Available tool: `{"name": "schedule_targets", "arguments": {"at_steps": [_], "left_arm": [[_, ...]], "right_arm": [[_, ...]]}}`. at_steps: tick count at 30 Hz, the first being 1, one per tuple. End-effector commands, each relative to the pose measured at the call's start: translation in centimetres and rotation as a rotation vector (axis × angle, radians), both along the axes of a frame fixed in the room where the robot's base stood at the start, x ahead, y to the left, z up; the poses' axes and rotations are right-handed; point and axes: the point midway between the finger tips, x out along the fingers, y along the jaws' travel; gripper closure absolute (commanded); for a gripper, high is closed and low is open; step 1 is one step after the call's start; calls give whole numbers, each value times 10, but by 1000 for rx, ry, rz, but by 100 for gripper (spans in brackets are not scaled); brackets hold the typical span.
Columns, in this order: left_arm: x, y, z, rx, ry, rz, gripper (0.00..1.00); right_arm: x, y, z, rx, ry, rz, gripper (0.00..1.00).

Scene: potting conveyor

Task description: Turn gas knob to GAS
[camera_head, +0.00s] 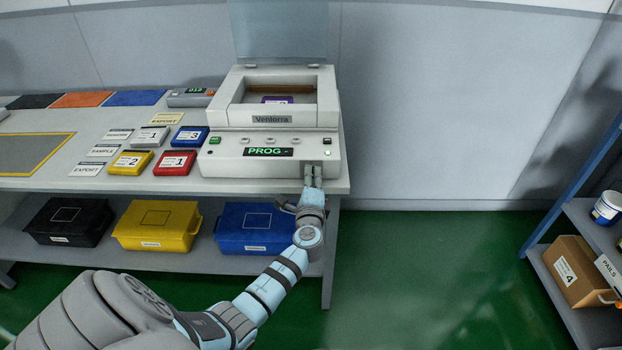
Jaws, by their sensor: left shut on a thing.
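A white machine labelled Ventorra (222,163) stands at the right end of the bench. Its green display (268,152) reads "PROG -". My left gripper (313,172) is at the lower right of the machine's front panel, pointing into it. It is shut on a small part there, which I take for the gas knob. The fingers hide the knob, so its pointer and any GAS mark cannot be read. My right gripper is not in view.
A green light (327,153) glows beside the fingers. Red (175,163), yellow (131,162) and blue (190,138) cases lie left of the machine. Bins (157,226) fill the lower shelf. A rack with a carton (577,270) stands at right; the floor between is clear.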

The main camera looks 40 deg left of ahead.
Motion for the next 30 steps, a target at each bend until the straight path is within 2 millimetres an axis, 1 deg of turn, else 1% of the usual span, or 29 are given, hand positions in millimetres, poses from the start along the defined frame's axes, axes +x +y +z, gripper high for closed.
{"name": "schedule_targets", "arguments": {"at_steps": [1, 4, 13, 16, 20, 25, 30], "left_arm": [[0, 0, 0, 0, 1, 0, 74], [0, 0, 0, -1, 1, 0, 58], [0, 0, 0, -10, -7, 1, 58], [-1, 0, -2, -78, -59, 0, 58], [-1, 1, -3, -298, -228, 0, 58], [-1, 1, -4, -709, -540, -1, 58], [-1, 1, -2, -1080, -820, 0, 58]], "right_arm": [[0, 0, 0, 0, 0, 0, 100], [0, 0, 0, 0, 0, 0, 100], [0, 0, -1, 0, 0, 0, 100], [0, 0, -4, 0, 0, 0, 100], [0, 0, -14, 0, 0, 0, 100], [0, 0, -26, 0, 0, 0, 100], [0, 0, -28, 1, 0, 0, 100]]}}
